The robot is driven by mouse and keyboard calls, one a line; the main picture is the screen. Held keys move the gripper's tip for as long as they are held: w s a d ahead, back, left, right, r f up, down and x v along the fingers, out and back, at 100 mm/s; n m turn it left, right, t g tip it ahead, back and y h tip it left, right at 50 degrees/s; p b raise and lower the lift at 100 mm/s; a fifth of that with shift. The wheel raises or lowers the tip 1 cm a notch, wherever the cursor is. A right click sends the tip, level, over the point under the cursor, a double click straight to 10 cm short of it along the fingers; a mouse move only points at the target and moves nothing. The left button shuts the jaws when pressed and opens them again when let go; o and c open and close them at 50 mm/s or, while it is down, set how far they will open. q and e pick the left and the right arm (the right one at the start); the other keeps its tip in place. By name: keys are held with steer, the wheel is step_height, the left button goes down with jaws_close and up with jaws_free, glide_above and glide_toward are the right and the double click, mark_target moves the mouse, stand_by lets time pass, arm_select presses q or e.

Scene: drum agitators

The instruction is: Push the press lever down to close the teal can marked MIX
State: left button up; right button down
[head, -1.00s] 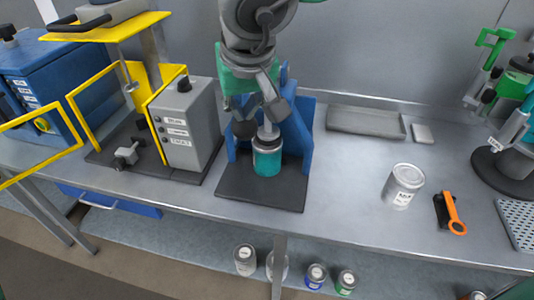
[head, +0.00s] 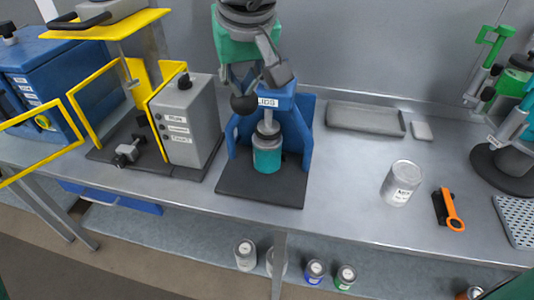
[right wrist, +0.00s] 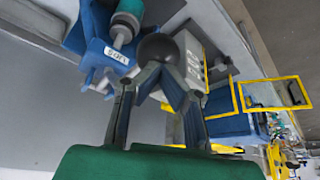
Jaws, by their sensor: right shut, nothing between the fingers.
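The teal can (head: 267,158) stands upright on the dark base (head: 262,188) of the blue press (head: 302,118), under its plunger. I cannot read any marking on it. In the right wrist view the can (right wrist: 130,7) is at the top edge. The lever's black ball knob (head: 243,104) is left of the press head and shows large in the right wrist view (right wrist: 157,48). My right gripper (head: 256,80) is shut and empty, just above the knob. I cannot tell if it touches the knob. My left gripper is not in view.
A grey box with a yellow guard frame (head: 187,122) stands left of the press. A labelled grey can (head: 401,184), an orange-handled tool (head: 452,210) and a grey tray (head: 365,118) are on the right. The bench between press and grey can is clear.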

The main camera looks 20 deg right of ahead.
steer(key=shift+w+d+r, duration=0.1)
steer(key=shift+w+r, duration=0.05)
steer(key=shift+r, duration=0.95)
steer(key=shift+w+d+r, duration=0.1)
steer(key=shift+w+r, duration=0.05)
steer(key=shift+r, duration=0.9)
step_height(320, 180, up, 11)
steer(key=w, duration=0.1)
steer(key=shift+d+f, duration=0.15)
steer(key=shift+d, duration=0.25)
steer(key=shift+w, duration=0.1)
